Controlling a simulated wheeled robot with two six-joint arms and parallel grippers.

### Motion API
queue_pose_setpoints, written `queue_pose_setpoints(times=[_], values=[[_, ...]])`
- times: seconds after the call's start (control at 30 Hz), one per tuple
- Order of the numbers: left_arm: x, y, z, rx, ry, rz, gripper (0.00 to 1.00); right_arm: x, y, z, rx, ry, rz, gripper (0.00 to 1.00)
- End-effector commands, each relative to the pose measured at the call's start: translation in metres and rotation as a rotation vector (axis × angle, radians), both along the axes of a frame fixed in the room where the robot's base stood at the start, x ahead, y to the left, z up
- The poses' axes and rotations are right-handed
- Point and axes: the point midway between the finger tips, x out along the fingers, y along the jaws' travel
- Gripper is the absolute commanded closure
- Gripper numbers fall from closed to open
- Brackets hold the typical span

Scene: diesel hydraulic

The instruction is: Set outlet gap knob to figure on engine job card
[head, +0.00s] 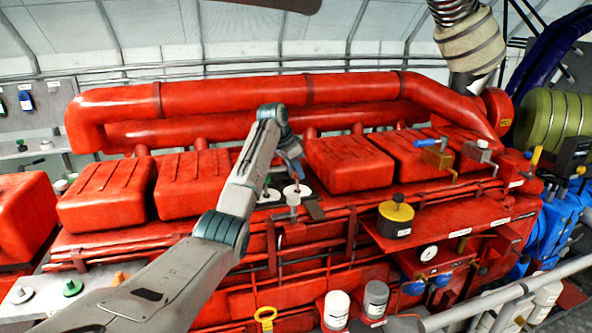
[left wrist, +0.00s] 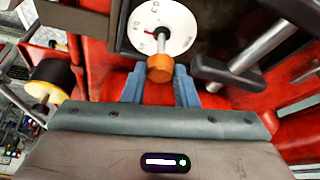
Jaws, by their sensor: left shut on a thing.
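In the left wrist view a white round dial (left wrist: 162,27) with small dark marks around its edge sits at the top. An orange knob (left wrist: 159,68) stands in front of it on a thin shaft. My left gripper (left wrist: 160,88) is shut on the orange knob, with a blue-grey finger on each side. In the head view my left gripper (head: 295,174) reaches down to the white dial (head: 302,190) on the red engine and hides most of the knob. The dial's figures are too small to read. I cannot make out the job card. My right gripper is not in view.
A grey T-shaped handle (left wrist: 240,70) stands close right of the knob in the left wrist view. A black and yellow knob (head: 396,214) stands on the engine's red shelf to the right. Red covers (head: 345,163) rise behind. A pale rail (head: 500,298) crosses the lower right.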

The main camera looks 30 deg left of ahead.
Motion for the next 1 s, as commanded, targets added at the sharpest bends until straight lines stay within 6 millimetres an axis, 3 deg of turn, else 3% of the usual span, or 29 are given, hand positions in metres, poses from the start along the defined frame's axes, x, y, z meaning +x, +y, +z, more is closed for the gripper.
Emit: queue_pose_setpoints(times=[0.1, 0.13, 0.23, 0.63, 1.0], values=[[0.0, 0.001, 0.002, 0.002, -0.004, 0.002, 0.96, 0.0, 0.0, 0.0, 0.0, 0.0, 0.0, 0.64], [0.0, 0.001, 0.002, 0.002, -0.004, 0.002, 0.72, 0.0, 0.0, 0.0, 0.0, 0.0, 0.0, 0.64], [0.0, 0.001, 0.002, 0.001, -0.003, 0.002, 0.52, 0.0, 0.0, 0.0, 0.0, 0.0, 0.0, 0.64], [-0.002, 0.002, 0.007, 0.001, -0.004, 0.002, 0.52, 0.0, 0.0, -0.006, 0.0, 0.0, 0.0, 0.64], [-0.027, 0.014, 0.07, 0.0, -0.007, 0.002, 0.52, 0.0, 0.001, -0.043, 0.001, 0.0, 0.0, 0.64]])
